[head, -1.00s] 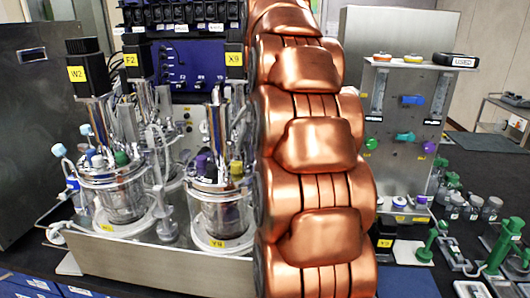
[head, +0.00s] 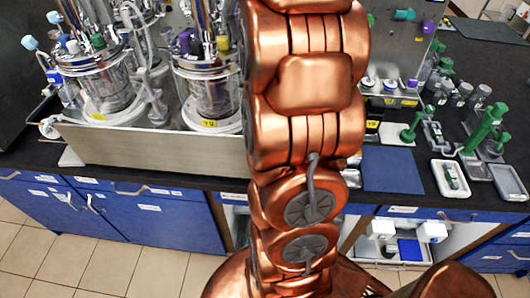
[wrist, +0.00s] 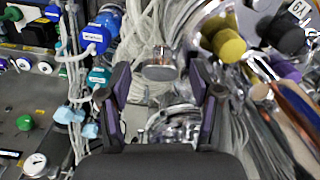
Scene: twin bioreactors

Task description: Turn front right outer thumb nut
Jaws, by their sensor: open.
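My gripper (wrist: 159,88) is open in the wrist view, with dark fingers spread on either side. A round grey metal knob (wrist: 160,72) shows between the fingertips, with nothing gripped; I cannot tell whether it is the thumb nut. Shiny metal of a vessel top (wrist: 178,127) lies below it, between the fingers. In the head view the front right glass vessel (head: 208,95) stands in the metal tray, partly hidden by my copper arm. Its thumb nuts are too small to pick out there, and my gripper is hidden.
An olive knob (wrist: 229,48) and a dark knob (wrist: 285,32) are right of my gripper. Blue-capped fittings (wrist: 96,38) and pale tubing (wrist: 142,40) crowd the left. In the head view, the left vessel (head: 92,85) stands beside the right one, and a blue mat (head: 393,170) lies right of my arm.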

